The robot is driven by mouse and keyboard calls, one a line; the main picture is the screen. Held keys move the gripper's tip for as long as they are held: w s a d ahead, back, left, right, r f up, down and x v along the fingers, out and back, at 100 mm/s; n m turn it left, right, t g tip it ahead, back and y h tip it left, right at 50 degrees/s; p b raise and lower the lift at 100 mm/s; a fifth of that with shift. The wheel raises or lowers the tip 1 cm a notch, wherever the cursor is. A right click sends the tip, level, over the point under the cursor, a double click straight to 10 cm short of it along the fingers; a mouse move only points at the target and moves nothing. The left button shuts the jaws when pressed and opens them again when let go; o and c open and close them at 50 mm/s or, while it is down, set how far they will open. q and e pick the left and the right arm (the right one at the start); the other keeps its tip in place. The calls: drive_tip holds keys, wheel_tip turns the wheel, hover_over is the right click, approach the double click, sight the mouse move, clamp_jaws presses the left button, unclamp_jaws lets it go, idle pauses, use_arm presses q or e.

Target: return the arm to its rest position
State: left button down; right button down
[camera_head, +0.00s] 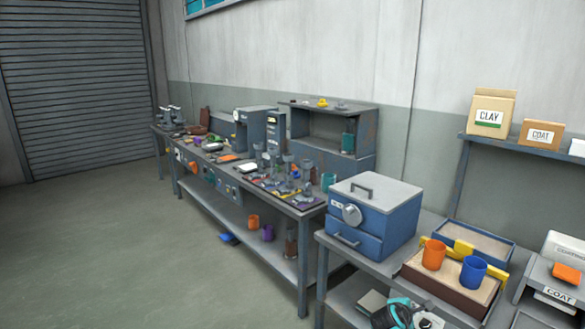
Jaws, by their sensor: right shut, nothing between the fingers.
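My right gripper (398,314) shows only in part at the bottom edge, as a teal and black shape with pale parts. It is low, in front of the near workbench and below the blue box oven. No held thing shows at it, and its fingers are hard to make out. The rest of my right arm is not clearly in view. My left gripper is out of view.
A blue box oven (378,214) stands on the near bench. Right of it, an orange cup (433,254) and a blue cup (473,273) stand on a brown-sided tray (445,293). A cluttered long bench (237,190) runs behind. The floor (110,255) at left is clear.

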drive_tip(key=s+a+r+m+y, duration=0.2)
drive_tip(key=s+a+r+m, duration=0.2)
drive_tip(key=s, duration=0.3)
drive_tip(key=s+a+r+m+y, duration=0.2)
drive_tip(key=s+a+r+m, duration=0.25)
drive_tip(key=s, duration=0.35)
drive_tip(key=s+a+f+m+y, duration=0.1)
drive_tip(key=s+a+m+y, duration=0.1)
drive_tip(key=s, duration=0.6)
drive_tip(key=s+a+f+m+g+y, duration=0.1)
drive_tip(key=s+a+m, duration=0.4)
drive_tip(key=s+a, duration=0.2)
drive_tip(key=shift+s+a+f+g+y, duration=0.3)
drive_tip(key=shift+s+f+y, duration=0.1)
drive_tip(key=shift+s, duration=0.25)
drive_tip(key=shift+r+m, duration=0.1)
drive_tip(key=shift+m, duration=0.15)
